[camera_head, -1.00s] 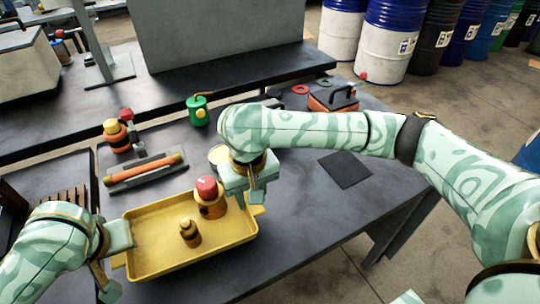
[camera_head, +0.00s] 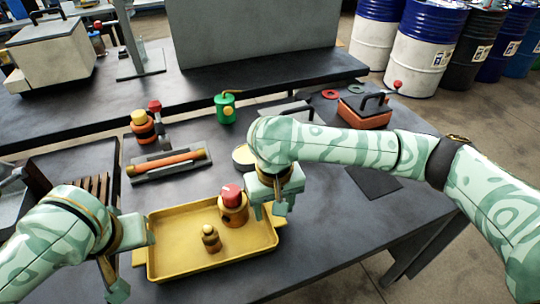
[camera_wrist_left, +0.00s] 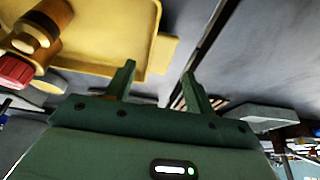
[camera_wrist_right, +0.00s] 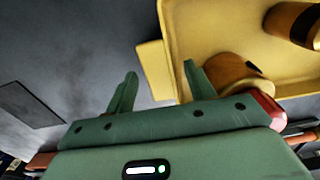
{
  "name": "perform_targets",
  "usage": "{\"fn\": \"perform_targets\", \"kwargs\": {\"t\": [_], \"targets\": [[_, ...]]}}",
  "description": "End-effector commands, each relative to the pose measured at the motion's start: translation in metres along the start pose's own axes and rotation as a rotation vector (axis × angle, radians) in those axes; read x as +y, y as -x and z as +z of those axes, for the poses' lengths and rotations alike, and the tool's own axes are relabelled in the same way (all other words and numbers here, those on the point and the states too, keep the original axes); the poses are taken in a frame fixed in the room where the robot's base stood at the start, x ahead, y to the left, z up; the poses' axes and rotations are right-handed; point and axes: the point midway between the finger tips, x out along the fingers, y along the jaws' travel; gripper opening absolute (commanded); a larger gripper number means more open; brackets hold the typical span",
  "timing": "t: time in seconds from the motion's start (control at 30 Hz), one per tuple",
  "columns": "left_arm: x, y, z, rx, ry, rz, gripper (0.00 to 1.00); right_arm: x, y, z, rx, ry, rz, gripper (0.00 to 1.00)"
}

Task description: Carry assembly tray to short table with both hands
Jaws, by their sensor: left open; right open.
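The yellow assembly tray (camera_head: 172,262) rests on the dark table (camera_head: 330,235). It holds a brass-coloured part with a red cap (camera_head: 232,204) and a smaller brass fitting (camera_head: 210,239). My left gripper (camera_head: 136,262) is open at the tray's left end. In the left wrist view, the tray's end tab (camera_wrist_left: 164,54) lies just beyond and between the open fingers (camera_wrist_left: 160,84). My right gripper (camera_head: 268,210) is open at the right end. In the right wrist view, the other tab (camera_wrist_right: 154,68) lies just beyond its fingers (camera_wrist_right: 158,82). I cannot tell which surface is the short table.
Behind the tray are a holder with an orange tube (camera_head: 168,166), a red-and-orange part (camera_head: 143,126) and a green can (camera_head: 226,108). A red toolbox (camera_head: 364,110) and dark mat (camera_head: 372,182) lie right. A slatted wooden rack (camera_head: 98,188) is at left. Drums (camera_head: 426,45) stand behind.

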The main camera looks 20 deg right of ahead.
Motion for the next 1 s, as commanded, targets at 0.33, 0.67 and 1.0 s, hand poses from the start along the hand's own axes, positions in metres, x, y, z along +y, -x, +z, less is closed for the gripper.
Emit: {"fn": "perform_targets", "kwargs": {"t": [0.33,0.67,1.0], "targets": [[0.0,0.062,-0.002,0.007,-0.003,-0.002,0.54,0.0,0.0,0.0,0.0,0.0,-0.001,0.54],[-0.001,0.073,0.0,0.0,0.001,-0.002,0.54,0.0,0.025,-0.002,0.006,0.001,0.0,0.54],[-0.001,0.073,0.0,0.0,0.0,-0.002,0.54,0.0,0.1,-0.001,0.004,0.001,0.0,0.54]]}}
